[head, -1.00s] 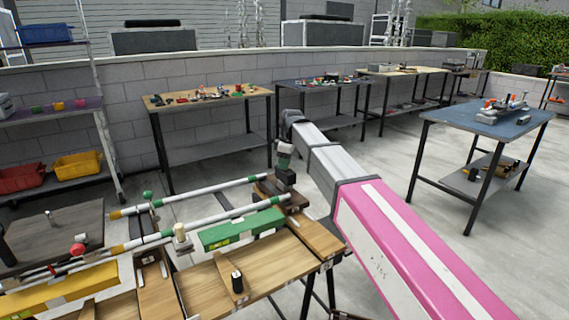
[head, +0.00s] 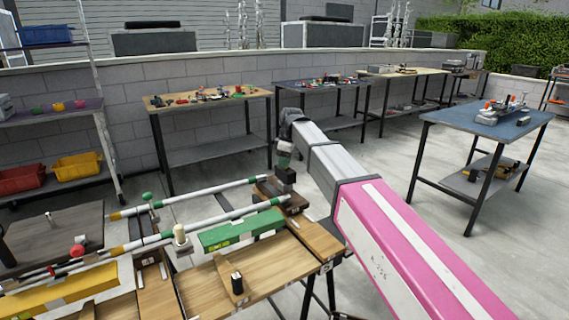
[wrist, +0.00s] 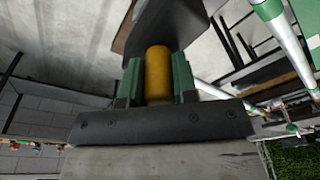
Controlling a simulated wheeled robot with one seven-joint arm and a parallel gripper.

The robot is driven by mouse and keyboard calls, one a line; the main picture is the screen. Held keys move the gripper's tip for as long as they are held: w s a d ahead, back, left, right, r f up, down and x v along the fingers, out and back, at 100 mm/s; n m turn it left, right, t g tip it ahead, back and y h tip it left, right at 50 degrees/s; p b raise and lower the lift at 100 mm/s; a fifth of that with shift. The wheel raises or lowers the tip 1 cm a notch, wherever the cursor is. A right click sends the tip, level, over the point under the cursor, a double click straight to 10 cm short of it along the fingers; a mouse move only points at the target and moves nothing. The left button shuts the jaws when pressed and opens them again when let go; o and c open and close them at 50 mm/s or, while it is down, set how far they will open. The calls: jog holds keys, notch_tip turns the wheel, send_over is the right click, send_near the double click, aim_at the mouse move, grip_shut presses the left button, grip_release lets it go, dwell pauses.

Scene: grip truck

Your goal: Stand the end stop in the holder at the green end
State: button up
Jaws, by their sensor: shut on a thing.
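My gripper (wrist: 158,82) has green fingers, and in the wrist view they are shut on a yellow-orange cylinder. The cylinder joins a dark block, which I take to be the end stop (wrist: 165,25). In the head view my gripper (head: 284,158) is small at the far end of my arm, with the black end stop (head: 286,175) below it. The end stop is above or at the dark brown holder (head: 292,202) at the rails' green end. I cannot tell whether they touch.
Two white rails (head: 205,218) run from yellow left ends to green right ends. A green block (head: 240,230) lies beside the nearer rail, and a yellow block (head: 60,290) lies at front left. A small black piece (head: 237,283) stands on the wooden bench (head: 205,290).

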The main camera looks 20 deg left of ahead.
jog(key=shift+r, duration=0.85)
jog(key=shift+r, duration=2.4)
jog(key=shift+r, duration=0.2)
notch_tip(320, 180, up, 7)
dwell(0.7)
jog(key=shift+d, duration=0.1)
